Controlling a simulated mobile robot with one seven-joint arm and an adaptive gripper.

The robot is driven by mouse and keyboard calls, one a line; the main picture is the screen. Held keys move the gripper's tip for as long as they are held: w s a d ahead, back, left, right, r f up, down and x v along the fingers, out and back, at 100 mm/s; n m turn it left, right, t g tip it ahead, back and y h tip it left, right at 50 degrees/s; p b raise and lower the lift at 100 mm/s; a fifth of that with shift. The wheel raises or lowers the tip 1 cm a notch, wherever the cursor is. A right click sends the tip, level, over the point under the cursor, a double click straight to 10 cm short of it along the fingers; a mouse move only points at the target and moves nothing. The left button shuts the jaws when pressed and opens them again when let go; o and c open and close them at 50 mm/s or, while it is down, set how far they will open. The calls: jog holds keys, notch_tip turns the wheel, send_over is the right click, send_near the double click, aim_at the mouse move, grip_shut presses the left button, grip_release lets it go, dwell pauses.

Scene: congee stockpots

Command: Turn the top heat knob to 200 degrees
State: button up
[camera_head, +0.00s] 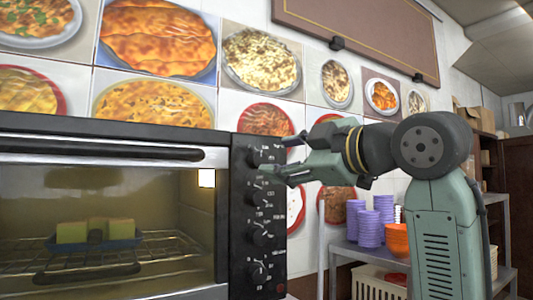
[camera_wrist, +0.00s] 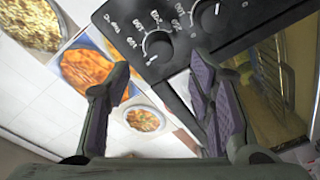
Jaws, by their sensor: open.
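The top heat knob (camera_wrist: 157,44) is black and round, with a pale dial ring around it. It shows in the wrist view between and beyond my fingers. A light mark at its lower side in that view seems to be its pointer; I cannot tell the exact setting. In the head view the top knob (camera_head: 255,156) sits at the upper end of the black control panel (camera_head: 240,215), partly near my fingertips. My gripper (camera_head: 278,155) is open, its fingers reaching left to the panel's top. In the wrist view my gripper (camera_wrist: 160,64) has nothing between its fingers; contact cannot be told.
The oven's glass door (camera_head: 100,220) is shut, with a blue tray (camera_head: 120,243) of blocks inside. A shelf (camera_head: 345,248) with purple cup stacks (camera_head: 369,225) stands right of the oven.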

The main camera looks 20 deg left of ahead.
aim_at(262, 159)
jog(key=p+x, duration=0.1)
jog(key=x, duration=0.5)
jog(key=shift+f, duration=0.1)
jog(key=shift+c, duration=0.4)
jog(key=shift+d, duration=0.1)
jog(key=c, duration=1.1)
